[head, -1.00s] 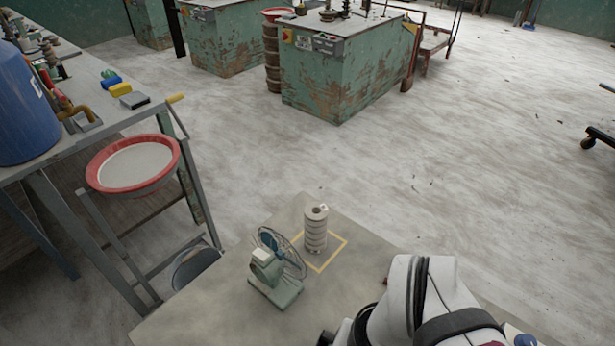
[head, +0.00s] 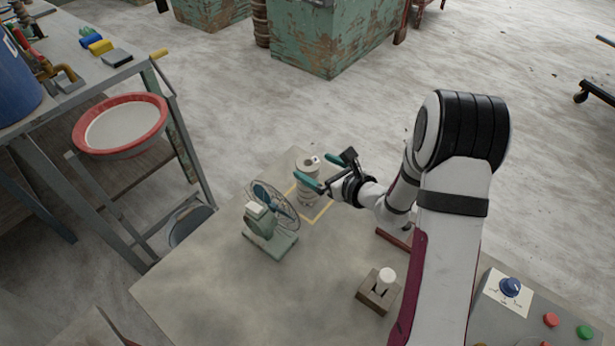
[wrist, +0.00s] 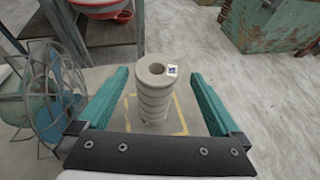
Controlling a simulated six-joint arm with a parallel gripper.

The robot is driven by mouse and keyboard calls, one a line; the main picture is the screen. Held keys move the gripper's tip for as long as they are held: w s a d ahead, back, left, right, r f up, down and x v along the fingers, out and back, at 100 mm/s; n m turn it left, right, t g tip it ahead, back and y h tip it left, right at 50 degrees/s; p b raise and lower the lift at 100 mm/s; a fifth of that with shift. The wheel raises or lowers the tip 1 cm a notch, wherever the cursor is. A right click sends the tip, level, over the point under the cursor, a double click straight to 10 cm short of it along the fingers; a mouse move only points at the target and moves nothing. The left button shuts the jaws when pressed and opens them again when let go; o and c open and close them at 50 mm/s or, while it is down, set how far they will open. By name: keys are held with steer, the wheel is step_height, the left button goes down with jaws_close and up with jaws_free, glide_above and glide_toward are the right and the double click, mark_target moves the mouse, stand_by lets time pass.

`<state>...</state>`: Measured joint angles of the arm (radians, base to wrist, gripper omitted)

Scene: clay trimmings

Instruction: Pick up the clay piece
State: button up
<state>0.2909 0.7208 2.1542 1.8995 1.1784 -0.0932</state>
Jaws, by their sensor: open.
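A pale grey ringed clay piece (head: 306,188) stands upright, like a stack of thick rings, inside a yellow square outline (head: 322,212) on the table (head: 210,290). A small white and blue mark shows on its top. My gripper (head: 312,164) reaches in from the right with its teal fingers apart, one on each side of the piece's upper part. In the wrist view the clay piece (wrist: 153,95) stands between the open fingers, with a gap visible on both sides. The finger bar hides part of the table in front of its base.
A green desk fan (head: 270,225) stands close to the left of the piece. A small block with a white switch (head: 387,276) and a panel with a blue knob (head: 510,287) are at the right. A red-rimmed basin (head: 120,125) sits off the table, at the left.

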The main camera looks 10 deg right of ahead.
mark_target(305, 162)
steer(key=x, duration=0.6)
steer(key=shift+w+a, duration=0.15)
steer(key=shift+a, duration=0.25)
jaws_close()
